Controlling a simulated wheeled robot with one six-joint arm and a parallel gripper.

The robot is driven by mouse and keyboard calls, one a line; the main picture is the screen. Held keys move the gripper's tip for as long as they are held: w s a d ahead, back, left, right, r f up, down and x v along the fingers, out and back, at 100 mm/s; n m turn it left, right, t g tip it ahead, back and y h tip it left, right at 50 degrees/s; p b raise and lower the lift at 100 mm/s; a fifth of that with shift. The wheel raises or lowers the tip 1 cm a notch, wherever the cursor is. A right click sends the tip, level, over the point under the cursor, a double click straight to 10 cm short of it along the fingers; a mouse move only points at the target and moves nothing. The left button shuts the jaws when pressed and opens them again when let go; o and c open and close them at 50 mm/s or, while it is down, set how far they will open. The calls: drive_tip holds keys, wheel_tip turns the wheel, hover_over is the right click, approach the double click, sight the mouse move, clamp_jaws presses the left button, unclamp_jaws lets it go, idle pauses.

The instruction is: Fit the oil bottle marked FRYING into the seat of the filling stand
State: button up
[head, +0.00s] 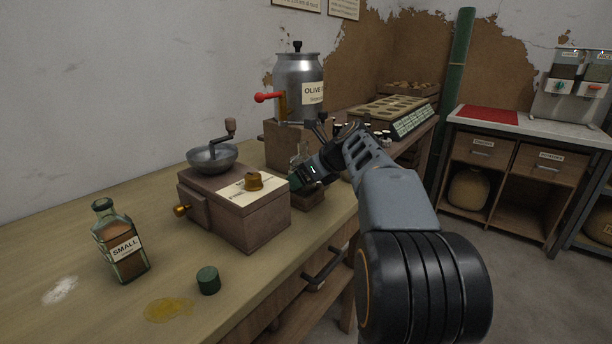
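The filling stand is a steel can (297,82) labelled OLIVE, with a red-handled tap (268,97), on a wooden block (283,145). A clear glass bottle (301,153) stands upright in front of the block. Its label is not readable here, so I cannot tell if it is marked FRYING. My gripper (298,178) is at this bottle, behind the coffee mill. The mill and my wrist hide most of the fingers and the bottle's lower part. I cannot tell whether the fingers are closed on it or whether its base is in the seat.
A coffee mill (235,205) stands close in front of my gripper. A bottle labelled SMALL (119,242), a green cap (208,280) and an oil puddle (168,309) are at the front left. Several small bottles and a rack (397,108) are beyond my arm.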

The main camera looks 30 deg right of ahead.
drive_tip(key=shift+r, duration=0.25)
drive_tip(key=p+v, duration=0.4)
drive_tip(key=v, duration=0.8)
drive_tip(key=shift+a+f, duration=0.1)
drive_tip(key=shift+f, duration=0.05)
drive_tip(key=s+a+r+n+g+h+p, duration=0.2)
drive_tip(key=s+a+n+p, duration=0.5)
drive_tip(key=n+p, duration=0.7)
drive_tip(key=s+a+r+n+g+h+p, duration=0.2)
drive_tip(key=s+a+n+p, duration=0.5)
drive_tip(key=a+n+p, duration=0.4)
wheel_tip(320, 180, up, 2)
drive_tip(key=n+g+p, duration=0.1)
drive_tip(key=n+p, duration=0.2)
drive_tip(key=n, duration=0.3)
drive_tip(key=shift+s, duration=0.2)
